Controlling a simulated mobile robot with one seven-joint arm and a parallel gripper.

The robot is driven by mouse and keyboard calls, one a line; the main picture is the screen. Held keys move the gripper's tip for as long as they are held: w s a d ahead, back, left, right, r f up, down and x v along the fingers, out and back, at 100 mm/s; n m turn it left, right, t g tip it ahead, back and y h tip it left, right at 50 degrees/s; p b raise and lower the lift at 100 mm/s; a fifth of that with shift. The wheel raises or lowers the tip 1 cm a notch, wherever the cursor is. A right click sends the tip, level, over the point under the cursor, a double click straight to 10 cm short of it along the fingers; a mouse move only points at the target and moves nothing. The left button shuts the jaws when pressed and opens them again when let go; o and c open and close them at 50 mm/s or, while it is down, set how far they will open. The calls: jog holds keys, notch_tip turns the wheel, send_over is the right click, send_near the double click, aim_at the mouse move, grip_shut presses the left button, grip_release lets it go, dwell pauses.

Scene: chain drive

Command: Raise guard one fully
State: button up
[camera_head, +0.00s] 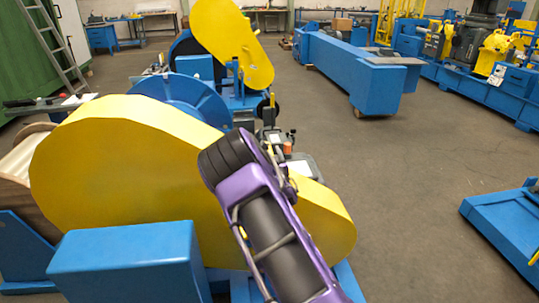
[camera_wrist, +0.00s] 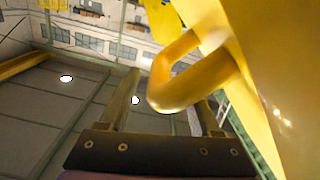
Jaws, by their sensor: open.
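A large yellow guard (camera_head: 120,165) fills the left foreground of the head view, lying low over a blue machine. I take it as guard one, though no label shows. In the wrist view its smooth yellow face (camera_wrist: 285,60) stands at the right. A yellow loop handle (camera_wrist: 162,75) sticks out from it. My gripper (camera_wrist: 167,95) is open, with one finger on each side of the handle's bent end. I cannot tell whether a finger touches it. In the head view my purple arm hides my fingers and the handle.
A second yellow guard (camera_head: 228,38) stands tilted upward on the machine behind. A blue box (camera_head: 130,257) is in front of the near guard. A long blue beam (camera_head: 345,68) and a blue platform (camera_head: 510,225) stand at the right. The grey floor (camera_head: 420,170) between is clear.

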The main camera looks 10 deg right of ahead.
grip_shut()
dwell(1.4)
